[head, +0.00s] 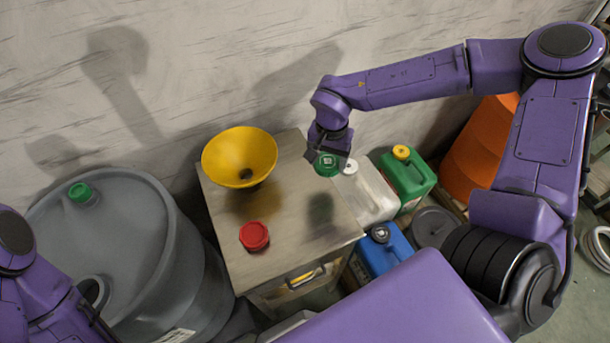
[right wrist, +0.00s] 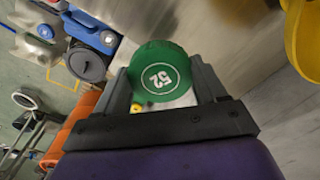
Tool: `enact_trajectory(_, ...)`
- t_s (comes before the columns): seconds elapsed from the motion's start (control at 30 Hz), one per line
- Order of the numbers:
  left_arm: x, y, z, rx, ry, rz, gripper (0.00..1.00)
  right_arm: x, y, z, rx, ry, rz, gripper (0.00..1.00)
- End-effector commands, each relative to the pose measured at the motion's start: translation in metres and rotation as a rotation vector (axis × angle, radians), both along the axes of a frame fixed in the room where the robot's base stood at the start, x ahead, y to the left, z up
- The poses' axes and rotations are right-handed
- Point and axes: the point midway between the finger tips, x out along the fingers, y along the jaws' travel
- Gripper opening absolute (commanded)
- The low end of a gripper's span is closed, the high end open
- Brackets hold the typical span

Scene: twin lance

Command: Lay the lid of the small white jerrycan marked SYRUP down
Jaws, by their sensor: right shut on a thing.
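My right gripper (head: 329,157) is shut on a round green lid (head: 326,165). It holds the lid above the right part of the metal cabinet top (head: 285,213), with a shadow on the top below. In the right wrist view the green lid (right wrist: 160,72) sits between the fingers (right wrist: 163,88) and bears a white ring and the number 52. A white jerrycan (head: 373,194) stands right of the cabinet, with a pale round mouth or cap; I cannot read any SYRUP mark on it. My left gripper is out of view; only part of that arm shows.
A yellow funnel (head: 240,157) and a red lid (head: 254,236) stand on the cabinet top, with bare metal between them and the right edge. A green jerrycan (head: 408,180), a blue jerrycan (head: 382,254) and an orange container (head: 482,150) stand right. A grey drum (head: 135,235) stands left.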

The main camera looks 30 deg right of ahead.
Motion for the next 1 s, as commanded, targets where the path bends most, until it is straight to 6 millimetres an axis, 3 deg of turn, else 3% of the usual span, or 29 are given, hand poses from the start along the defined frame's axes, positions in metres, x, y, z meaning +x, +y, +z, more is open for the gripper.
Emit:
enact_trajectory(0.37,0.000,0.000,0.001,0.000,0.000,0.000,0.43,0.030,0.027,-0.048,-0.001,0.004,0.000,0.34)
enact_trajectory(0.53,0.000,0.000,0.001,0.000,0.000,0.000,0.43,0.036,0.034,-0.059,0.000,0.003,0.001,0.34)
enact_trajectory(0.7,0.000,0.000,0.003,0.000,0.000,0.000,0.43,0.038,0.034,-0.087,0.000,0.001,0.000,0.34)
enact_trajectory(1.0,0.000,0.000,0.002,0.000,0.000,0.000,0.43,0.038,0.034,-0.091,0.001,-0.001,0.000,0.34)
